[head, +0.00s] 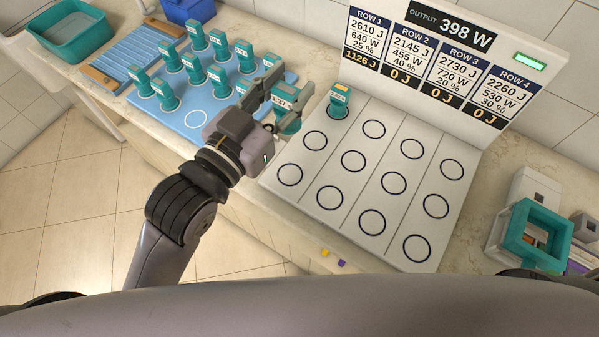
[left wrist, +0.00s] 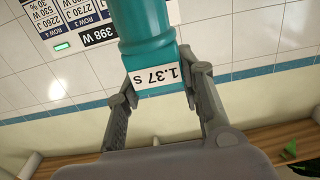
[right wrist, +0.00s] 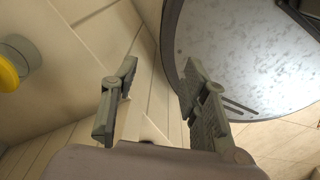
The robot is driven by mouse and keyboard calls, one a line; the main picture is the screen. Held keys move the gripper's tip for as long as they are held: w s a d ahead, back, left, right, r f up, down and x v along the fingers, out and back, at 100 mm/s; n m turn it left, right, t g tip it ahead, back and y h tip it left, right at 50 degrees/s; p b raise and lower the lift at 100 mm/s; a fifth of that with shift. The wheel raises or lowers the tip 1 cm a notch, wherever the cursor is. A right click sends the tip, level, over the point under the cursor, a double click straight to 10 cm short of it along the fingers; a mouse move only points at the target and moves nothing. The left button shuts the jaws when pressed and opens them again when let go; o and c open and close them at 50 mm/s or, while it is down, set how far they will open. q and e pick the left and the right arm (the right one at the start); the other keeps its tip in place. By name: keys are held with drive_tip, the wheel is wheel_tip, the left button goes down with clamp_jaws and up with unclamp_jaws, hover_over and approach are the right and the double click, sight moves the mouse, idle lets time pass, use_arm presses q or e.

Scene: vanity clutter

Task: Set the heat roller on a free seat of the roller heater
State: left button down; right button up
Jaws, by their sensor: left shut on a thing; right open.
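My left gripper (head: 285,93) is shut on a teal heat roller (head: 289,122), whose white label reads 1.37 s in the left wrist view (left wrist: 155,76). It holds the roller over the far left edge of the roller heater (head: 335,169), a white panel with circle seats in four rows; whether the roller touches the panel cannot be told. Another teal roller (head: 339,103) with an orange mark stands on the far seat of the leftmost row. The other visible circles are bare. My right gripper (right wrist: 155,82) is open and empty, away from the heater.
A blue tray (head: 196,118) with several upright teal rollers stands left of the heater. A sign (head: 430,62) behind the heater reads 398 W. A teal open box (head: 519,222) stands at the right. Small yellow (head: 325,252) and purple (head: 342,263) bits lie in front.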

sight(277, 120)
use_arm(q)
drive_tip(key=f+b, duration=0.2)
drive_tip(key=f, duration=0.1)
drive_tip(key=f+b, duration=0.1)
drive_tip(key=f, duration=0.1)
drive_tip(key=shift+w+a+f, duration=0.15)
drive_tip(key=shift+a, duration=0.1)
drive_tip(key=shift+d+f+b, duration=0.1)
drive_tip(key=shift+f+b, duration=0.55)
drive_tip(key=shift+f, duration=6.2)
use_arm(e)
drive_tip(key=shift+w+a+f, duration=0.15)
drive_tip(key=shift+f, duration=1.25)
drive_tip(key=shift+w+a+f, duration=0.15)
drive_tip(key=shift+f, duration=1.2)
use_arm(q)
drive_tip(key=shift+f, duration=0.1)
drive_tip(key=c, duration=1.5)
unclamp_jaws()
drive_tip(key=o, duration=0.4)
use_arm(e)
drive_tip(key=shift+a, duration=0.35)
